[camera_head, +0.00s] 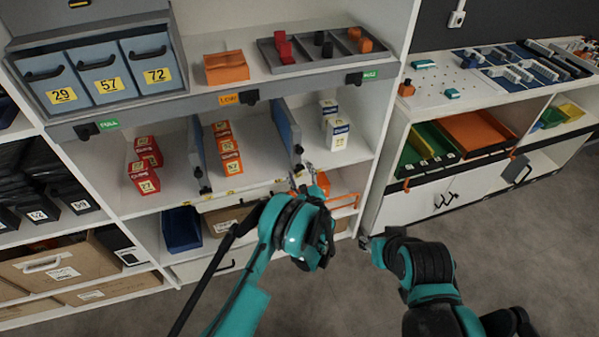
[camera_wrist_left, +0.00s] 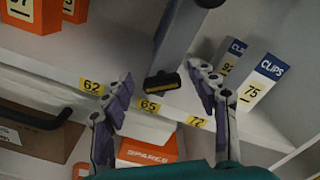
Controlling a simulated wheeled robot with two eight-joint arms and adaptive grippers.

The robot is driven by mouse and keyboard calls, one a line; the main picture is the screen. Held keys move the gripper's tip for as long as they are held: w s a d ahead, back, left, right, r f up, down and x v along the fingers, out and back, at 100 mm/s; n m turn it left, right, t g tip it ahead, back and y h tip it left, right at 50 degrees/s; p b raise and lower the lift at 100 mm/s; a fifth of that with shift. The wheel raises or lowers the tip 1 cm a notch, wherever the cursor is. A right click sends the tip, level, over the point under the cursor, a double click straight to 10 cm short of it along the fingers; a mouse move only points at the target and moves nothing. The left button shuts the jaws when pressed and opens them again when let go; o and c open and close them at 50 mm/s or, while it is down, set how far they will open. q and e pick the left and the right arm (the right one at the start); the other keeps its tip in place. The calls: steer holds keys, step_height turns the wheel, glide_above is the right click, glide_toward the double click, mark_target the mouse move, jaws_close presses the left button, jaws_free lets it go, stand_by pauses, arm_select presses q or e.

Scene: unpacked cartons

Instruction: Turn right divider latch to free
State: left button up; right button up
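The right divider (camera_head: 287,127) is a grey-blue upright panel on the middle shelf. It also shows in the left wrist view (camera_wrist_left: 184,35). Its black latch with a yellow stripe (camera_wrist_left: 163,83) sits at the divider's front lower end, above the shelf edge. My left gripper (camera_head: 303,178) is in front of this latch. In the left wrist view its two fingers (camera_wrist_left: 160,72) are spread, one on each side of the latch, with visible gaps and nothing held. The left divider (camera_head: 198,150) stands farther left.
Red boxes (camera_head: 144,165), orange boxes (camera_head: 227,148) and white-blue CLIPS boxes (camera_head: 337,130) stand between and beside the dividers. An orange SPARES box (camera_wrist_left: 147,150) is below the shelf edge. Grey floor is open at lower right.

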mark_target(299, 151)
arm_select(q)
step_height(299, 151, up, 10)
stand_by(0.6)
